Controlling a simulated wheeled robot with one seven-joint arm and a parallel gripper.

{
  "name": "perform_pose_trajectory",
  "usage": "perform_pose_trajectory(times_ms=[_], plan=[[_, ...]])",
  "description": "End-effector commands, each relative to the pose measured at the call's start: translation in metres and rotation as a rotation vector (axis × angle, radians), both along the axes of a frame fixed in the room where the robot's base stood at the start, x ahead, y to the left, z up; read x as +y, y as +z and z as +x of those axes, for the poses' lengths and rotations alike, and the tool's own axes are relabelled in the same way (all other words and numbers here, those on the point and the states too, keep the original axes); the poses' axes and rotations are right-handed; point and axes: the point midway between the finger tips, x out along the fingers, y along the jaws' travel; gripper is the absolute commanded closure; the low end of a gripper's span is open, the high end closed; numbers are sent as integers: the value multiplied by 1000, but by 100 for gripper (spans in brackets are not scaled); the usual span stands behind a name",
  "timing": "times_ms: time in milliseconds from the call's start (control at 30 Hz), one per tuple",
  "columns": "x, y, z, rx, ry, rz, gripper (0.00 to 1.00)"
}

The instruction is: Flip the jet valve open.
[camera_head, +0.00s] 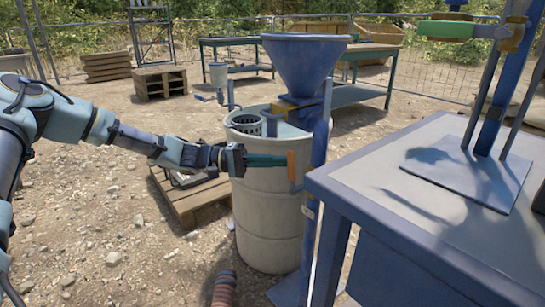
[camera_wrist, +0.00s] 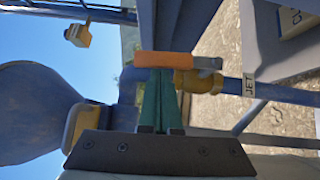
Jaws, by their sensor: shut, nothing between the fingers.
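The jet valve's orange lever (camera_head: 292,166) is in front of the blue post beside the barrel. It looks upright in the head view and roughly in line with the pipe. In the wrist view the orange lever (camera_wrist: 163,60) lies across the fingertips, with a grey end at the brass valve body (camera_wrist: 200,82). A "JET" label (camera_wrist: 249,86) is on the blue pipe. My gripper (camera_head: 284,160) is shut, its green fingers (camera_wrist: 160,78) together and empty. The fingertips are at the lever; I cannot tell whether they touch it.
A blue hopper (camera_head: 305,62) stands above the pale barrel (camera_head: 268,215). A blue-framed table (camera_head: 400,165) is close on the right. Another valve with a green handle (camera_head: 445,29) is at top right. A pallet (camera_head: 190,200) lies left of the barrel. A striped hose (camera_head: 224,288) is on the ground.

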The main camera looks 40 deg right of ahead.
Motion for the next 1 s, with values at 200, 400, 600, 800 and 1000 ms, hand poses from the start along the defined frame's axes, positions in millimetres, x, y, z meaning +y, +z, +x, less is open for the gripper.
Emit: perform_pose_trajectory(times_ms=[200,400,600,800,1000], plan=[[1,5,-7,-81,-3,-6,100],[1,5,-9,-111,-2,-6,100],[1,4,-10,-114,-3,-7,100],[1,4,-10,-114,-4,-7,100],[-1,4,-8,-114,-3,-6,100]])
